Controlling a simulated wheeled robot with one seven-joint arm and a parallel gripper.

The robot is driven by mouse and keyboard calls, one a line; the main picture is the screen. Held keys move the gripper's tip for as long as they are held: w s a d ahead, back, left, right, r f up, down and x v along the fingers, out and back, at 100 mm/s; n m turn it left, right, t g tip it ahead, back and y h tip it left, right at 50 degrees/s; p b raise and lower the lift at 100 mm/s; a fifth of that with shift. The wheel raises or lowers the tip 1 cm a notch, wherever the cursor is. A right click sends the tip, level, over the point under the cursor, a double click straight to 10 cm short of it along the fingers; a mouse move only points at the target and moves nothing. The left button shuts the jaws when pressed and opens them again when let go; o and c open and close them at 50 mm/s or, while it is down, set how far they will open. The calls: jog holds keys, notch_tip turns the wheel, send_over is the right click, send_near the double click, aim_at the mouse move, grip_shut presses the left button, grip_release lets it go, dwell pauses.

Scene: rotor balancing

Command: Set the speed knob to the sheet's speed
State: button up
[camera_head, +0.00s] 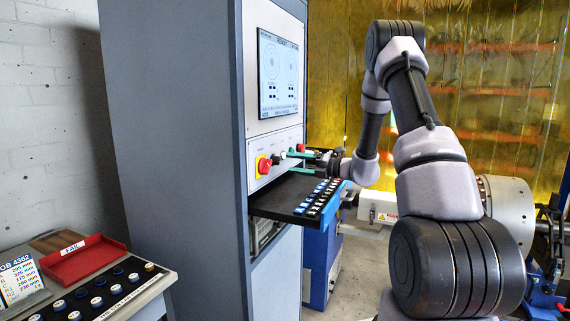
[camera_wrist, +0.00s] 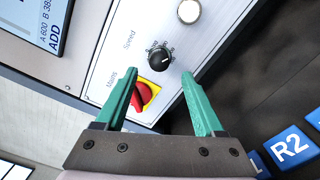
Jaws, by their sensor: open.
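The black speed knob (camera_wrist: 161,59) is on the light control panel in the wrist view, below the word Speed, with small scale marks around it. Its white pointer line is visible, but the numbers are too small to read surely. It also shows in the head view (camera_head: 276,159). My gripper (camera_wrist: 160,77) has its two green fingers apart, pointing at the panel, with the knob beyond and between the tips, seemingly untouched. In the head view my gripper (camera_head: 300,162) is close to the panel. The job sheet (camera_head: 22,282) stands at lower left; its speed is not readable.
A red mains switch (camera_wrist: 142,97) on a yellow plate is close to the left finger. A white button (camera_wrist: 189,11) is above right of the knob. A keyboard shelf (camera_head: 268,204) with blue and black keys juts out below. The screen (camera_head: 278,75) is above.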

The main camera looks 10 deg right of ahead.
jog(key=shift+v, duration=2.8)
jog(key=s+a+r+n+g+h, duration=0.2)
jog(key=s+a+r+n+g, duration=0.25)
jog(key=s+n, duration=0.45)
jog(key=s+a+r+n+g+h, duration=0.1)
jog(key=s+a+r+n+g, duration=0.3)
jog(key=s+a+r+n, duration=0.35)
jog(key=s+d+r+n+t+h, duration=0.2)
jog(key=s+d+n+h, duration=0.2)
jog(key=s+n, duration=0.4)
jog(key=s+d+r+n+t+h, duration=0.1)
jog(key=s+d+n+t+h, duration=0.2)
jog(key=s+n, duration=0.6)
jog(key=d+h, duration=0.2)
jog(key=shift+r+h, duration=0.3)
jog(key=shift+r, duration=0.1)
